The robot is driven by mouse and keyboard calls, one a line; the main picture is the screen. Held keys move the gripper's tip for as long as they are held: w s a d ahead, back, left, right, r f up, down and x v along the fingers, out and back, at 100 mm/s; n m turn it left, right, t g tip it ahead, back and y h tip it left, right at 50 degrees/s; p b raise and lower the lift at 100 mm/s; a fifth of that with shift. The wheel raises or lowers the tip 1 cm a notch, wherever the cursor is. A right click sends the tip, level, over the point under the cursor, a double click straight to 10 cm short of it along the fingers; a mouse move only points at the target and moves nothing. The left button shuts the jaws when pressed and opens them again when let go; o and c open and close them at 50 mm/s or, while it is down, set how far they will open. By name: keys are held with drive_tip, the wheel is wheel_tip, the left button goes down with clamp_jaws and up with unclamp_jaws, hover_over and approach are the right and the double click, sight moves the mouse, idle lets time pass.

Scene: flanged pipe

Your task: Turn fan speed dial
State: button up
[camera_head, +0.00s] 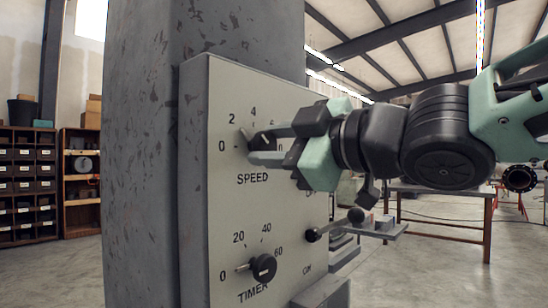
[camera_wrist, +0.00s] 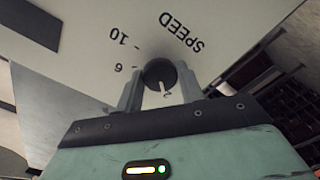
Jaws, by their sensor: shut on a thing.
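The speed dial is a black round knob (camera_wrist: 160,73) with a pale pointer, on a light grey panel (camera_head: 225,205) above the word SPEED. In the head view the numbers 0, 2 and 4 show around the dial, and my gripper hides part of it. The pointer seems to lean to the upper left, near the 2. My gripper (camera_head: 262,146) reaches in from the right, with its fingers on either side of the knob. In the wrist view my gripper (camera_wrist: 160,90) is shut on the knob, one finger at each side.
A timer dial (camera_head: 264,267) sits lower on the same panel, its pointer toward the left. A black-ball lever (camera_head: 356,215) sticks out at the panel's right. The panel is fixed to a grey column (camera_head: 135,150). Shelves (camera_head: 28,185) and a workbench (camera_head: 440,189) stand farther back.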

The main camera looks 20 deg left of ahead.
drive_tip(key=n+b, duration=0.1)
drive_tip(key=n, duration=0.1)
drive_tip(key=n+b, duration=0.1)
drive_tip(key=n, duration=0.1)
drive_tip(key=shift+f+n, duration=0.2)
drive_tip(key=shift+n, duration=0.1)
drive_tip(key=shift+r+n+b, duration=0.1)
drive_tip(key=shift+n+b, duration=0.8)
drive_tip(key=shift+n, duration=1.1)
drive_tip(key=o, duration=1)
drive_tip(key=shift+r, duration=0.1)
drive_tip(key=p+v, duration=1.5)
drive_tip(key=v, duration=0.2)
drive_tip(key=shift+d, duration=0.15)
